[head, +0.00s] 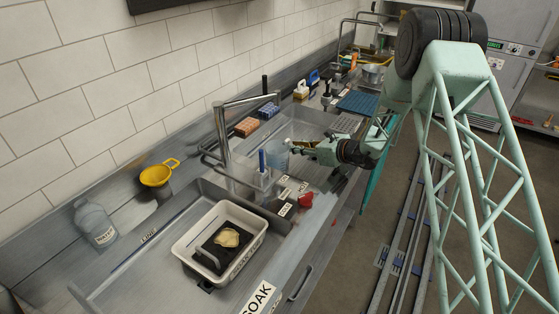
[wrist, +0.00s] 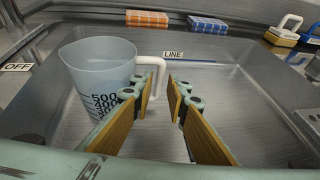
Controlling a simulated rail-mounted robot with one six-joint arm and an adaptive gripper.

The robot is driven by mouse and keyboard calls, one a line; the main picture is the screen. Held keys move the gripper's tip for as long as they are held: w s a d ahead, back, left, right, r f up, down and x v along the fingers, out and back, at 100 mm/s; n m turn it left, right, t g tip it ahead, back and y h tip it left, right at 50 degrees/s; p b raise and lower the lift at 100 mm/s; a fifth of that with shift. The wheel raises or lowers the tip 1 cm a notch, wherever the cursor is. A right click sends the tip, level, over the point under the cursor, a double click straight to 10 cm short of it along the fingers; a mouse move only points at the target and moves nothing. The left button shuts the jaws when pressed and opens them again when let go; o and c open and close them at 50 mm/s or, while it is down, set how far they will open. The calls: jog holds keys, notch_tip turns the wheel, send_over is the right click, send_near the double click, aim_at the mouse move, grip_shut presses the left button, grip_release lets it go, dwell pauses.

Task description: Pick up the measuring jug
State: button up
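The measuring jug (wrist: 95,75) is a translucent, pale blue-grey cup with dark volume numbers and a white handle. In the wrist view it stands upright at the left in the steel sink, its handle (wrist: 163,66) pointing right. My gripper (wrist: 161,92) is open, with wood-coloured pads on both fingers. The left finger overlaps the jug's lower right side, and the handle appears just ahead of the gap between the fingertips. I cannot tell whether they touch. In the head view the jug (head: 278,156) shows small, just left of my gripper (head: 291,147).
An orange sponge (wrist: 147,19) and a blue sponge (wrist: 208,24) lie on the ledge behind the sink. A metal tap (head: 222,130) stands to the jug's left. A white tray (head: 181,246) with a dough piece is nearer. The sink floor right of my gripper is clear.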

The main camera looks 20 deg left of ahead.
jog(key=shift+x, duration=1.3)
jog(key=shift+c, duration=0.5)
grip_shut()
jog(key=shift+r, duration=0.1)
notch_tip(320, 180, up, 10)
jog(key=shift+p, duration=0.45)
